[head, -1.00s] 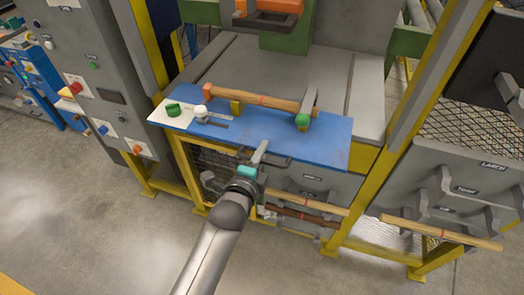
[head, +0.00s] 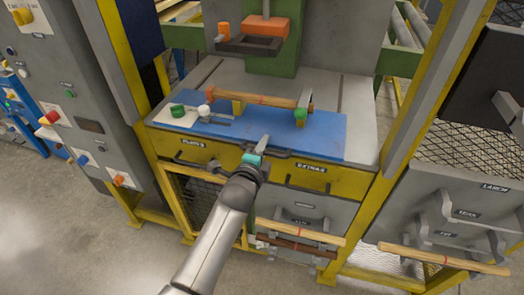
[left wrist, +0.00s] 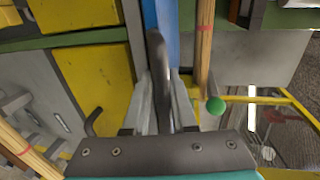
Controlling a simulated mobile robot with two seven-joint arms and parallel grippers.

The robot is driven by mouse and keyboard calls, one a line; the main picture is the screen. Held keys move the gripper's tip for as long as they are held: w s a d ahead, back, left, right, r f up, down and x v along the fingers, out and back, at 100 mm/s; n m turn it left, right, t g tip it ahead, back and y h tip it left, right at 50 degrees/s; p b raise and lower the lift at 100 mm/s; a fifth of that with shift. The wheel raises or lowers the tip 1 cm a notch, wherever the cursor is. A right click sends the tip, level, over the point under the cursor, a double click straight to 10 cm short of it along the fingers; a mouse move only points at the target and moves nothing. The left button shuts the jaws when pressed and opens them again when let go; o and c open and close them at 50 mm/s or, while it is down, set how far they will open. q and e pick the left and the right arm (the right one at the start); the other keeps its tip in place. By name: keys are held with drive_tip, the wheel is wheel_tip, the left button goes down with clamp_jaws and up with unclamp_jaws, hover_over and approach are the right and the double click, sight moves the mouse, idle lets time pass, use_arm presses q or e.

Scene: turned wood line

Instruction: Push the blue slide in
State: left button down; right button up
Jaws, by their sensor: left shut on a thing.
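The blue slide (head: 320,149) lies on the grey machine bed, its front edge close above a yellow drawer front. Its dark handle (head: 284,153) sticks out at the front. My left gripper (head: 258,154) is at this handle; in the left wrist view the fingers (left wrist: 160,105) are shut on the handle bar (left wrist: 158,62), with a strip of the blue slide (left wrist: 172,28) just beyond. A turned wooden bar (head: 270,100) with a red mark lies across supports on the slide, near a green knob (head: 300,114). My right gripper is out of view.
Yellow drawers labelled PLUGS (head: 190,143) and EXTRAS (head: 312,168) sit below the slide. An orange-topped press head (head: 264,27) hangs over the bed. Wooden bars lie on brackets lower down, one at the right (head: 440,260). A grey control cabinet (head: 75,90) stands at left.

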use_arm(q)
drive_tip(key=shift+w+r, duration=0.1)
drive_tip(key=shift+r, duration=0.35)
drive_tip(key=c, duration=0.9)
unclamp_jaws()
drive_tip(key=shift+o, duration=0.3)
drive_tip(key=shift+f, duration=0.1)
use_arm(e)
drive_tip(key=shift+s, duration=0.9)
use_arm(q)
drive_tip(key=shift+s+f, duration=0.1)
drive_tip(key=shift+s, duration=0.15)
drive_tip(key=p+v, duration=0.4)
drive_tip(key=v, duration=1.1)
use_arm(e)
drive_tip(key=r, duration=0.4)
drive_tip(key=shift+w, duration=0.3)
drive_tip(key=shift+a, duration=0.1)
